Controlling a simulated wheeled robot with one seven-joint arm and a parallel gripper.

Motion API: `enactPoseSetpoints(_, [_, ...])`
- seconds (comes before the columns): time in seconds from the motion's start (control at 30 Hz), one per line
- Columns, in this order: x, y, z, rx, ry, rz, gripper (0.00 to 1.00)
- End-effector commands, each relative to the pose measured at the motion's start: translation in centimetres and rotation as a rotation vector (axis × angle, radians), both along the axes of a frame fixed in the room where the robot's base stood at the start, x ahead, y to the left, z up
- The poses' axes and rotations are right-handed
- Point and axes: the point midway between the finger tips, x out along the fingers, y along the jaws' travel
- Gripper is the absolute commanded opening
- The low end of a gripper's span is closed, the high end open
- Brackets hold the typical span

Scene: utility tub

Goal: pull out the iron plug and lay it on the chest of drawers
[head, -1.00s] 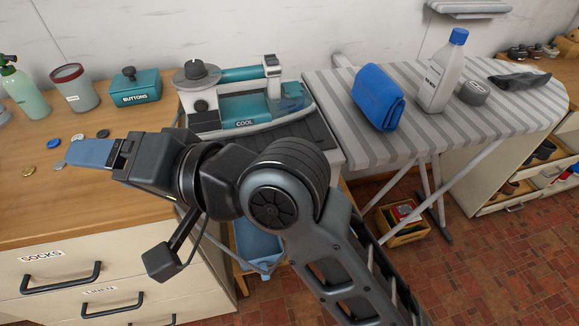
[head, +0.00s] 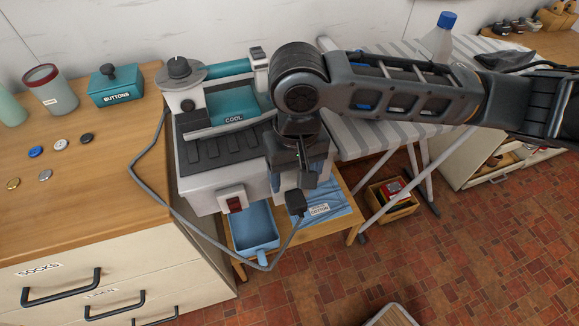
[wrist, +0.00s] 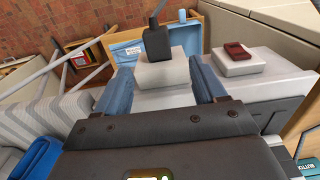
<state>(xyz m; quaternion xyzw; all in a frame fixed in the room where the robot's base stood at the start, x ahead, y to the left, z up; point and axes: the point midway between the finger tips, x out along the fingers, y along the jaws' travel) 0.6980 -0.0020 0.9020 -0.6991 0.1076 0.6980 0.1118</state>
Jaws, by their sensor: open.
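The iron plug (head: 296,204) is a black block with a grey cord, at the front of the white ironing station. In the wrist view the plug (wrist: 157,42) sits at a pale socket block (wrist: 165,70). My gripper (wrist: 160,68) is open, its blue fingers on either side of the socket block, with the plug just beyond the fingertips. In the head view my gripper (head: 292,178) points down just above the plug and hides part of the socket. The chest of drawers (head: 110,185) has a wooden top, at the left.
The teal iron (head: 235,105) rests on its station. Its cord (head: 150,185) loops down past a blue bin (head: 252,228). Coins or buttons (head: 60,144), a teal box (head: 115,85) and a cup (head: 48,90) stand on the chest; its front top is clear. The ironing board (head: 365,138) is right.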

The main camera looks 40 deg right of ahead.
Motion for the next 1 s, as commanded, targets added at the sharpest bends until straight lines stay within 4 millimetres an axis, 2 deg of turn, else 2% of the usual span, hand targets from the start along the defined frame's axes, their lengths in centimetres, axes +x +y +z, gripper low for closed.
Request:
enactPoseSetpoints(0.17, [-0.1, -0.3, -1.3, -0.009, 0.007, -0.005, 0.7])
enactPoseSetpoints(0.4, [-0.1, -0.3, -4.8, -0.009, 0.006, -0.005, 0.7])
enactPoseSetpoints(0.6, [-0.1, -0.2, -7.0, -0.008, 0.005, -0.003, 0.7])
enactPoseSetpoints(0.73, [-0.1, -0.2, -7.7, -0.007, 0.003, -0.003, 0.7])
enactPoseSetpoints(1.0, [-0.1, -0.2, -7.8, -0.006, 0.003, -0.002, 0.7])
